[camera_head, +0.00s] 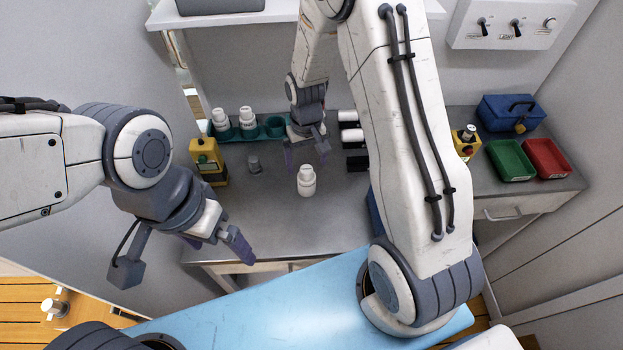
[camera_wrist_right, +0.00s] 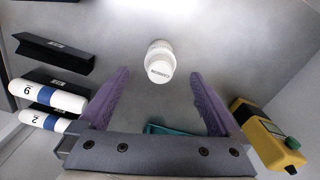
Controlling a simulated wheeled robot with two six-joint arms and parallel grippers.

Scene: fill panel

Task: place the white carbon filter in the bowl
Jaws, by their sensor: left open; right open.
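The white carbon filter (camera_head: 307,181) is a small white bottle-like canister standing on the grey worktop. It also shows in the right wrist view (camera_wrist_right: 159,63), with dark lettering on it. My right gripper (camera_head: 306,158) is open and empty, just behind the filter in the head view. In the right wrist view the filter lies ahead, between the lines of the two purple fingers, not held. My left gripper (camera_head: 219,243) is open and empty near the worktop's front left edge. I cannot clearly make out a bowl; a blue thing is mostly hidden behind my right arm.
A teal holder (camera_head: 247,133) with white canisters stands at the back left, near a yellow device (camera_head: 206,158). A green tray (camera_head: 510,161), red tray (camera_head: 547,158) and blue box (camera_head: 511,112) stand right.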

